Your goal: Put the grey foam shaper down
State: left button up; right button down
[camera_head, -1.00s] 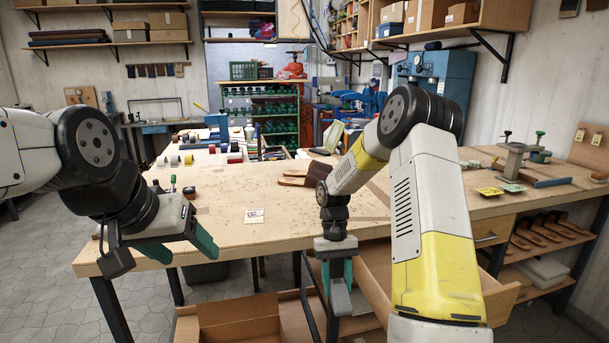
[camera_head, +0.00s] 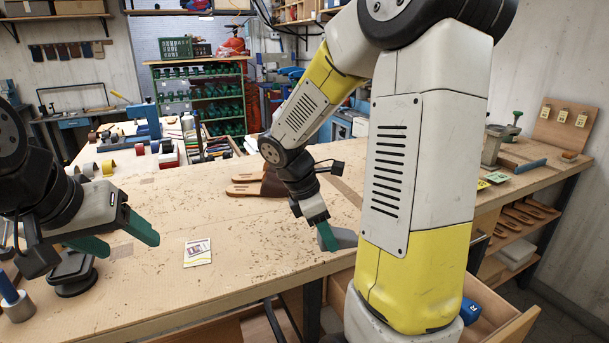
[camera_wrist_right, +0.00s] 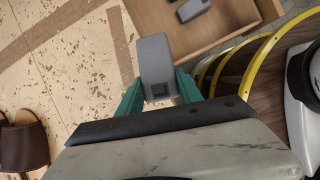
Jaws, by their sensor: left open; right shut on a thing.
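The grey foam shaper (camera_head: 344,238) is held in my right gripper (camera_head: 328,236) near the front edge of the workbench (camera_head: 160,300). In the right wrist view the shaper (camera_wrist_right: 154,62) sticks out between the green fingers (camera_wrist_right: 156,98), which are shut on its near end. It overlaps the bench edge there, with bare bench top to its left; I cannot tell how high it is above the wood. My left gripper (camera_head: 124,239) is open and empty over the left part of the bench.
An open drawer (camera_head: 512,328) juts out at the right front, with a blue object (camera_head: 470,311) inside. In the wrist view a second grey piece (camera_wrist_right: 192,10) lies in it. Brown sandals (camera_head: 262,184) and a printed card (camera_head: 198,252) lie on the bench.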

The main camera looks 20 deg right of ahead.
jog(key=shift+w+d+r, duration=0.1)
jog(key=shift+w+d, duration=0.05)
jog(key=shift+w, duration=0.2)
jog(key=w+d, duration=0.1)
jog(key=w, duration=0.4)
jog(key=w+d+f, duration=0.1)
jog(key=w+d, duration=0.1)
jog(key=w, duration=0.3)
jog(key=w+d, duration=0.1)
jog(key=w, duration=0.4)
jog(key=shift+d+f, duration=0.25)
jog(key=shift+d, duration=0.1)
jog(key=shift+f, duration=1.75)
jog(key=shift+f, duration=0.1)
jog(key=c, duration=0.8)
grip_release()
